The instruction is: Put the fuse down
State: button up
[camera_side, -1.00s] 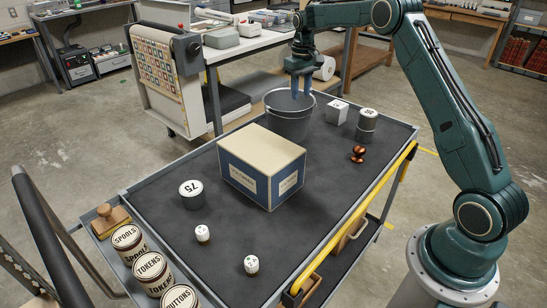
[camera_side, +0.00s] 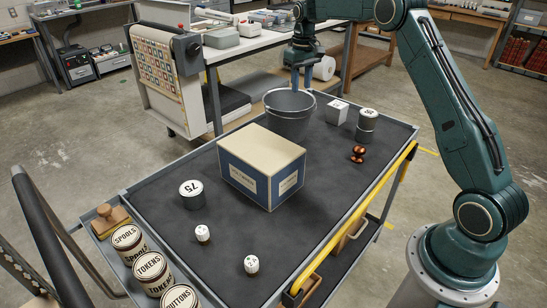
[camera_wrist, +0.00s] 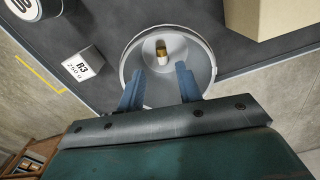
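A small fuse (camera_wrist: 162,50) with a brass-coloured end and a pale body shows in the wrist view, inside the grey metal bucket (camera_wrist: 206,62). It appears to rest on the bucket's floor, beyond my fingertips and clear of them. The bucket also stands near the far end of the cart top in the side view (camera_side: 289,120), where its wall hides the fuse. My gripper (camera_wrist: 161,70) has its two blue fingers apart with nothing between them. In the side view my gripper (camera_side: 303,88) points down over the bucket's mouth, its fingertips about at the rim.
A cream and blue box (camera_side: 262,165) stands in front of the bucket. A dark cylinder (camera_side: 191,196) stands left. Labelled tins (camera_side: 151,272) line the cart's near-left edge.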

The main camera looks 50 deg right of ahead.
jog(key=s+a+r+n+t, duration=0.1)
jog(key=s+a+r+t, duration=0.2)
jog(key=s+a+r, duration=1.15)
jog(key=s+a+f+t, duration=0.1)
jog(key=s+a, duration=0.3)
jog(key=s, duration=0.7)
jog(key=s+a+f+n+t, duration=0.1)
jog(key=s+a+f, duration=0.2)
jog(key=s, duration=0.8)
jog(key=shift+s+a+f+t, duration=0.15)
jog(key=shift+a+f+t, duration=0.1)
jog(key=shift+a+t, duration=0.1)
jog(key=o, duration=0.4)
